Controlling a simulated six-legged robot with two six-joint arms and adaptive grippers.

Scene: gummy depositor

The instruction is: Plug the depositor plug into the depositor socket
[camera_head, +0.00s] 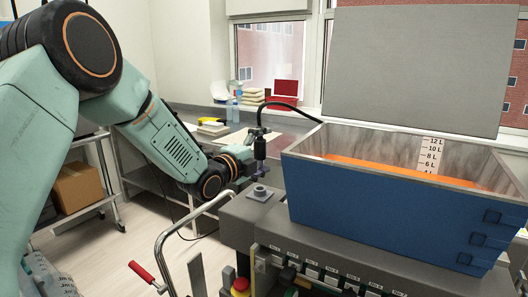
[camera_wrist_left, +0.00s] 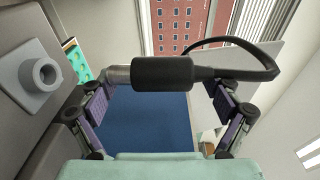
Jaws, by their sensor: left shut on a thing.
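The depositor plug (camera_head: 260,148) is a black cylinder with a black cable curving from its upper end. My left gripper (camera_head: 256,168) is shut on it and holds it upright. The left wrist view shows the plug (camera_wrist_left: 162,72) across the jaws, its grey metal tip pointing toward the socket side. The depositor socket (camera_head: 260,192) is a grey raised ring on a square base on the machine's top. The plug is above it and apart from it. The socket (camera_wrist_left: 42,74) also shows at the left of the wrist view, with its round hole visible. My right gripper is out of view.
The blue hopper (camera_head: 390,205) with orange contents stands close to the right of the socket. A curved metal handle (camera_head: 178,228) and a red emergency button (camera_head: 241,284) are nearer. The cable (camera_head: 290,106) arches toward the hopper. A bench (camera_head: 290,122) runs behind.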

